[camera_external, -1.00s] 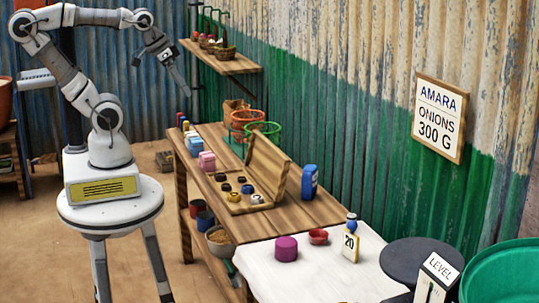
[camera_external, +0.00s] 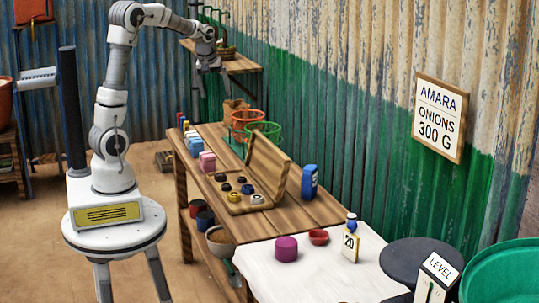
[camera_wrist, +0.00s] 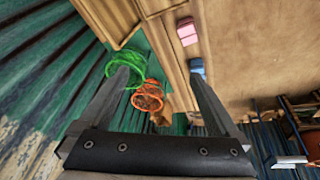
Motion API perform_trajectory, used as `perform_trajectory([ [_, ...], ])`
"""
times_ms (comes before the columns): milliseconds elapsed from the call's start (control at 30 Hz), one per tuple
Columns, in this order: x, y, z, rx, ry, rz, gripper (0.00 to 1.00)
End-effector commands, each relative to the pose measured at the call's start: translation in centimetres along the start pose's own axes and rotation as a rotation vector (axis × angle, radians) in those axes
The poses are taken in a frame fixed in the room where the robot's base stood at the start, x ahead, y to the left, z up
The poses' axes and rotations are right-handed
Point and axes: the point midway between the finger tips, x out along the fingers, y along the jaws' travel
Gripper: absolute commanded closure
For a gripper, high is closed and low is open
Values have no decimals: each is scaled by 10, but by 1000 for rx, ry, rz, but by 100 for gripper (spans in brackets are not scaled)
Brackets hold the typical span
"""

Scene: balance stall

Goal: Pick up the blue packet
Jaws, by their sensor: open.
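Light blue packets (camera_external: 195,145) stand at the far left edge of the wooden table, beside pink packets (camera_external: 207,160). The blue packets (camera_wrist: 197,68) also show in the wrist view, close to the right fingertip in the picture but well beyond it. My gripper (camera_external: 214,84) is raised high above the table's far end, its fingers spread and pointing down. In the wrist view the fingers of my gripper (camera_wrist: 158,78) are wide apart with nothing held between them.
Green (camera_external: 268,130) and orange (camera_external: 245,120) baskets stand near the blue packets. A wall shelf (camera_external: 243,65) is close behind my gripper.

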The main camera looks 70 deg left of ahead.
Motion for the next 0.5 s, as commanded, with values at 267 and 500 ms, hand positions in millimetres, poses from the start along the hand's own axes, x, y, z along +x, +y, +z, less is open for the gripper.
perform_trajectory([
  [267, 110, -61, -76, -274, 51, -171, 3],
  [500, 156, -97, -105, -388, 89, -251, 3],
])
